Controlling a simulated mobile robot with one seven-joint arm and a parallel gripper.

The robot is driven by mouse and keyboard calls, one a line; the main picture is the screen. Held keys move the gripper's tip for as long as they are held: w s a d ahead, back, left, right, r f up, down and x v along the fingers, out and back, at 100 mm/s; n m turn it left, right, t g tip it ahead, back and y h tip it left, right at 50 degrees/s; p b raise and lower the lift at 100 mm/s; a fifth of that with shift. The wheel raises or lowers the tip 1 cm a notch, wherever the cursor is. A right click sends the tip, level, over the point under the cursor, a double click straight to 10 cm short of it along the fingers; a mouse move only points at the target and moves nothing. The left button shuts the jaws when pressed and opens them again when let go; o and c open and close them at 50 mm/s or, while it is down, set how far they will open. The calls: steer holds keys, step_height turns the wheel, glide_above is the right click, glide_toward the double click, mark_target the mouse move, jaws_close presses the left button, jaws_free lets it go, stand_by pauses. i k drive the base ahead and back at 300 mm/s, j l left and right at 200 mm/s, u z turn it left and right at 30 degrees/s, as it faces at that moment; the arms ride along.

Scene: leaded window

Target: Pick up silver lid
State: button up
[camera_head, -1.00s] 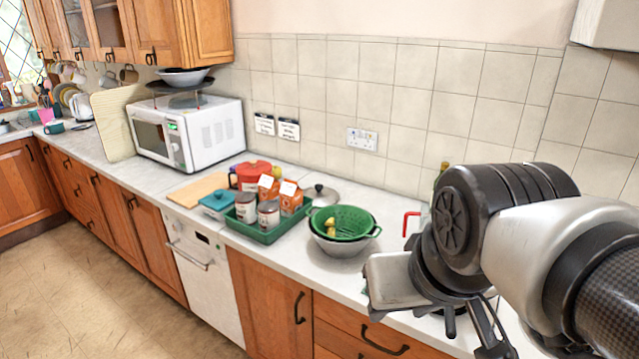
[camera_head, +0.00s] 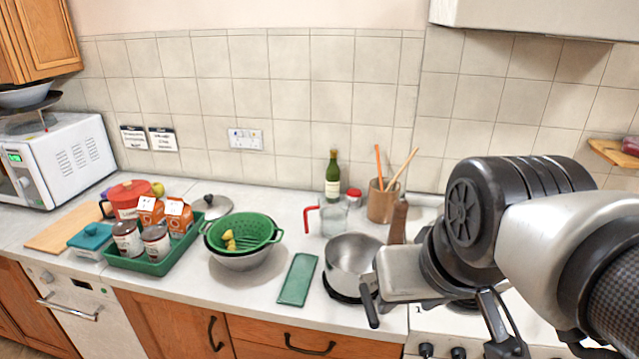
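The silver lid (camera_head: 214,208) is a round metal lid with a dark knob on top. It lies on the counter toward the wall, behind the green colander and right of the orange cartons. Its lower edge is partly hidden by these. My gripper (camera_head: 503,338) is at the lower right, over the hob side and well to the right of the lid. Only dark parts of it show beneath my arm. Its fingertips are not clear, so its opening cannot be told.
A green colander (camera_head: 240,232) rests in a bowl in front of the lid. A green tray (camera_head: 152,264) holds cans and cartons. A metal pan (camera_head: 352,262), glass jug (camera_head: 334,218), bottle (camera_head: 333,182) and utensil pot (camera_head: 382,203) stand between the lid and my arm.

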mark_target(214, 206)
steer(key=i+j+z, duration=0.1)
steer(key=j, duration=0.5)
steer(key=i+j, duration=0.2)
steer(key=j, duration=0.35)
steer(key=i+j+z, duration=0.15)
steer(key=j, duration=0.45)
steer(key=i+j+z, duration=0.1)
steer(key=j, duration=0.5)
steer(key=i+j, duration=0.1)
steer(key=j, duration=0.5)
steer(key=i+j+z, duration=0.15)
steer(key=j, duration=0.5)
steer(key=k, duration=0.05)
